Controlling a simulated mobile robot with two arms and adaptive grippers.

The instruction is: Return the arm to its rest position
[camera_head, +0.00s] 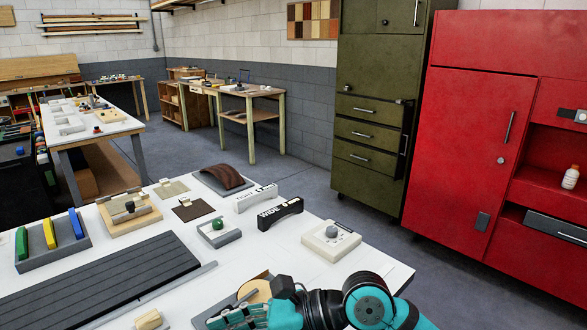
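One teal and black arm of mine comes in from the bottom right, low over the near edge of the white table (385,262). Its end, my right gripper (238,318), is at the bottom edge of the picture, partly cut off. It is beside a round pale wooden piece (252,288), which the arm partly hides. I cannot make out the gap between its fingers or anything held. My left gripper and arm are not in view.
The table holds a dark slatted mat (100,280), a tray of coloured blocks (70,262), a curved brown piece (222,178), a black "WIDE" holder (280,213) and a white knob box (330,241). Green (375,100) and red cabinets (470,140) stand behind, across open floor.

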